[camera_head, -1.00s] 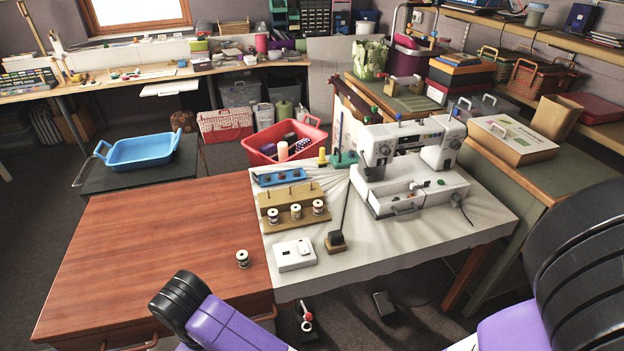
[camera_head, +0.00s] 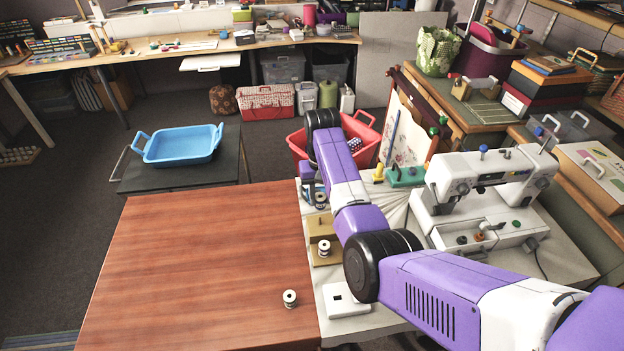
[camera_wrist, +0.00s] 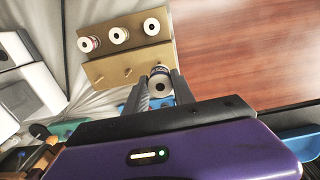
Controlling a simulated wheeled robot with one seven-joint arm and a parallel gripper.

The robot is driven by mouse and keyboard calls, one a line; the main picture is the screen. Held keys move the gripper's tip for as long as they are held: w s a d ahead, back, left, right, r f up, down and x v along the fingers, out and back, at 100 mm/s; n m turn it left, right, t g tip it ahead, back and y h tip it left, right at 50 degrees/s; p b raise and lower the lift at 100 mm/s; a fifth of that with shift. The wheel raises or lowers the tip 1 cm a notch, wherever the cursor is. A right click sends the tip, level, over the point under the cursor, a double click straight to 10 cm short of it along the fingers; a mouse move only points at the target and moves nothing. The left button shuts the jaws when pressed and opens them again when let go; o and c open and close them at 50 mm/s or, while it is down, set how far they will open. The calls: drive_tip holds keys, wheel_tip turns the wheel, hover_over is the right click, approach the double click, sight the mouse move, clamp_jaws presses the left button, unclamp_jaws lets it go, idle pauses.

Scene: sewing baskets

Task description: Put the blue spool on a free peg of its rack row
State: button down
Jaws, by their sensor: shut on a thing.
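My gripper (camera_wrist: 162,76) is shut on a white-ended spool (camera_wrist: 160,87) with a dark bluish band, taken as the blue spool. It also shows in the head view (camera_head: 320,200). The wooden rack (camera_wrist: 110,22) has two rows. One row carries three spools, at the left (camera_wrist: 88,44), middle (camera_wrist: 118,35) and right (camera_wrist: 151,26). The other row shows two bare pegs, the left peg (camera_wrist: 100,78) and the right peg (camera_wrist: 127,72). The held spool is over that row's right end and hides what is beneath. Whether it touches the rack is unclear.
A loose spool (camera_head: 290,298) stands on the brown table (camera_head: 200,270). A white box (camera_head: 345,303) and the sewing machine (camera_head: 490,172) stand beside the rack. A red basket (camera_head: 365,150) is behind. The brown table is mostly clear.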

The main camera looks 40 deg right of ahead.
drive_tip(key=shift+w+d+r, duration=0.25)
drive_tip(key=shift+w+d, duration=0.15)
drive_tip(key=shift+d, duration=0.1)
wheel_tip(320, 180, down, 4)
drive_tip(key=b, duration=0.3)
drive_tip(key=shift+a+f+b, duration=0.1)
drive_tip(key=shift+f+b, duration=0.1)
drive_tip(key=shift+b, duration=0.2)
drive_tip(key=shift+f+b, duration=0.55)
drive_tip(key=shift+f, duration=0.4)
drive_tip(key=shift+f+b, duration=1)
drive_tip(key=shift+f, duration=1)
drive_tip(key=c, duration=1)
unclamp_jaws()
drive_tip(key=shift+o, duration=0.2)
drive_tip(key=shift+r, duration=0.2)
wheel_tip(320, 180, up, 8)
drive_tip(key=shift+f, duration=0.2)
